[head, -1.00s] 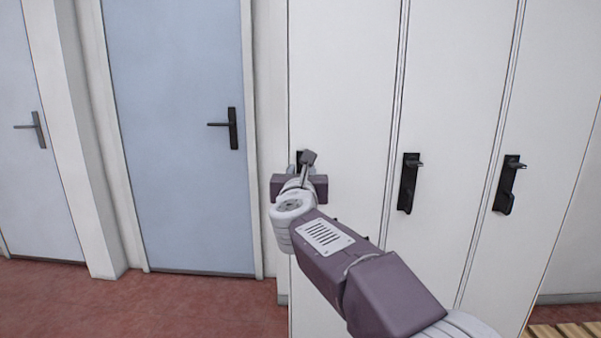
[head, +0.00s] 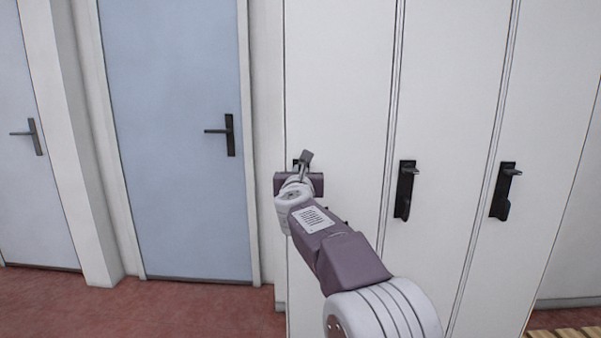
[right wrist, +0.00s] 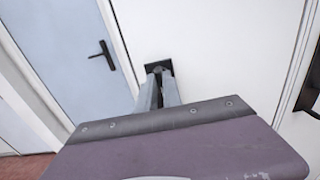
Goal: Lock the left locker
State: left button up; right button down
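The left locker (head: 340,80) is a tall white door, shut as far as I can see, left of two similar lockers. Its dark latch (head: 297,163) is mostly hidden behind my right gripper in the head view. In the right wrist view, the latch's black plate (right wrist: 158,67) shows just beyond the fingertips. My right gripper (right wrist: 159,74) points at the latch, its two grey fingers reaching it with a narrow gap between them. Whether they grip the latch or are just in front of it is unclear. My left gripper is not in view.
The middle locker's black latch (head: 405,190) and the right locker's latch (head: 503,190) are to the right. A blue door (head: 175,90) with a dark lever handle (head: 230,135) stands left. The red floor (head: 180,310) is clear there. A wooden slatted surface (head: 565,332) shows at lower right.

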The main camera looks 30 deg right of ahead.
jog(key=shift+w+a+f+n+p, duration=0.1)
jog(key=shift+n+p, duration=1.6)
jog(key=shift+n, duration=2.7)
jog(key=shift+a+f+n+p, duration=0.1)
jog(key=shift+n+p, duration=1.55)
jog(key=shift+n, duration=2.75)
jog(key=c, duration=1.5)
grip_release()
